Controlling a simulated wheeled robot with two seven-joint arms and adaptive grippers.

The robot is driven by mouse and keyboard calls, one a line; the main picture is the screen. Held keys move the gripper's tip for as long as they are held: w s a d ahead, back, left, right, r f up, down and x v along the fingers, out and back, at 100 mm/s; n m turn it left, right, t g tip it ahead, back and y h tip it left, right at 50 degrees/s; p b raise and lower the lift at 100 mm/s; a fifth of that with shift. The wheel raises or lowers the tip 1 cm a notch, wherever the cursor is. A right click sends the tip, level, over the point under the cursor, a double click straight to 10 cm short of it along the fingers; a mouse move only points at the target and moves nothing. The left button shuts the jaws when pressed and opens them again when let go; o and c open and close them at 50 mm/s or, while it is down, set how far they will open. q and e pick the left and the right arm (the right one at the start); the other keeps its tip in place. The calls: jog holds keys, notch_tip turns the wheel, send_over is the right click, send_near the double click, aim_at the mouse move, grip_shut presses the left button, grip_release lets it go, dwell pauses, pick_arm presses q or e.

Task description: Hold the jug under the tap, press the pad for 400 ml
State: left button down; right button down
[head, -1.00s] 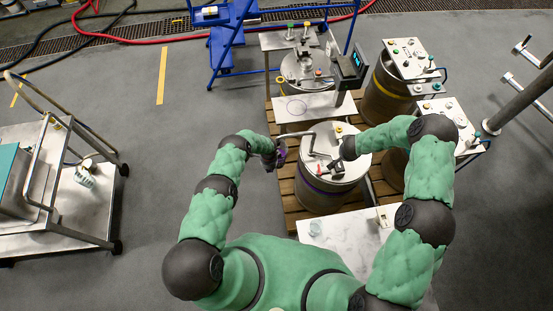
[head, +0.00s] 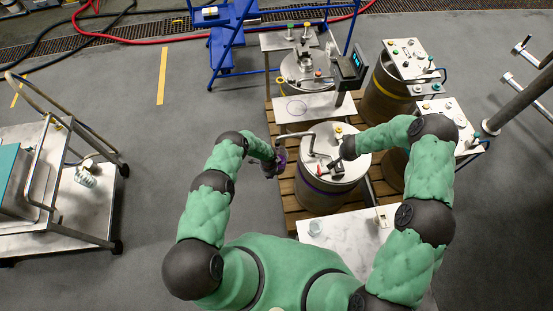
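A bent metal pipe (head: 310,143), which looks like the tap, stands on the lid of the drum with the purple band (head: 325,196). My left gripper (head: 277,164) is at the drum's left edge, beside the pipe; a dark purple shape shows at it, too small to tell whether it is a held jug. My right gripper (head: 341,158) is over the lid near a small red and black fitting (head: 328,170); its fingers are too small to read. A small clear vessel (head: 315,228) stands on the white table (head: 345,236). A small pale device (head: 382,217), possibly the pad, is at that table's right.
More drums with button panels (head: 408,58) stand behind and to the right on wooden pallets. A display on a post (head: 352,68) rises behind the lid. A metal trolley (head: 70,205) is at left; open floor lies between it and my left arm.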

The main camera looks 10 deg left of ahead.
pick_arm(q)
jog(key=s+d, duration=0.2)
jog(key=s, duration=0.6)
jog(key=shift+s, duration=0.15)
dwell(0.5)
